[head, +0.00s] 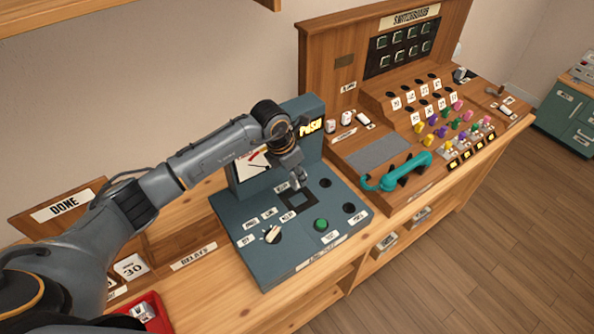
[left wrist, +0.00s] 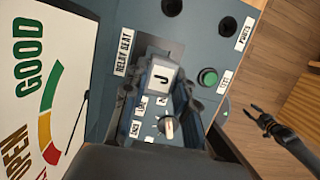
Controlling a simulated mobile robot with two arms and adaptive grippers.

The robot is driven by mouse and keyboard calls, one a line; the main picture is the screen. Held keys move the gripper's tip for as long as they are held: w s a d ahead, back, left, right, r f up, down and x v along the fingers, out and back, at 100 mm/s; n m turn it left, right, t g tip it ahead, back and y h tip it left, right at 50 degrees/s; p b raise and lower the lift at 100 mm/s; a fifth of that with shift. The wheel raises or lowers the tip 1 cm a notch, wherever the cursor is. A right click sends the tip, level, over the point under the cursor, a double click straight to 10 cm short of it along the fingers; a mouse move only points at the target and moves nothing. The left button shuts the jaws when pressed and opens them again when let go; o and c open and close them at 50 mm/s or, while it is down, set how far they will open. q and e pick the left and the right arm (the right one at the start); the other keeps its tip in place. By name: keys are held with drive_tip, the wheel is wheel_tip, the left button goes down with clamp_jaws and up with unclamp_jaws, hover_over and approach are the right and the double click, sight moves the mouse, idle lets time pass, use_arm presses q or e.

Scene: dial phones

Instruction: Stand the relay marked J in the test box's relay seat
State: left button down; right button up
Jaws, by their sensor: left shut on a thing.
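My left gripper (head: 296,184) is over the test box (head: 262,268), at the relay seat (head: 299,200), a dark square recess with a raised frame. In the left wrist view the gripper (left wrist: 163,92) is shut on the relay marked J (left wrist: 162,78), whose pale top shows a dark J. The relay appears just above the box; part of the relay seat (left wrist: 152,46) shows beside it, and its lower end is hidden. My right gripper (left wrist: 258,114) shows small at the right of the left wrist view, away from the box, with fingers apart.
The test box carries a white knob (head: 272,235), a green button (head: 320,225) and round holes. Its meter (head: 252,165) stands behind the seat. The switchboard (head: 385,100) with a teal handset (head: 398,174) is to the right. A red tray (head: 152,312) is at the lower left.

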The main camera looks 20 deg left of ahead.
sight(297, 186)
use_arm(q)
drive_tip(key=shift+f+b, duration=0.35)
drive_tip(key=shift+f, duration=0.45)
wheel_tip(297, 186, down, 4)
drive_tip(key=b, duration=0.3)
drive_tip(key=shift+b, duration=0.55)
idle(0.9)
drive_tip(key=shift+f+b, duration=0.65)
drive_tip(key=shift+f, duration=0.1)
drive_tip(key=c, duration=1)
unclamp_jaws()
drive_tip(key=shift+o, duration=0.3)
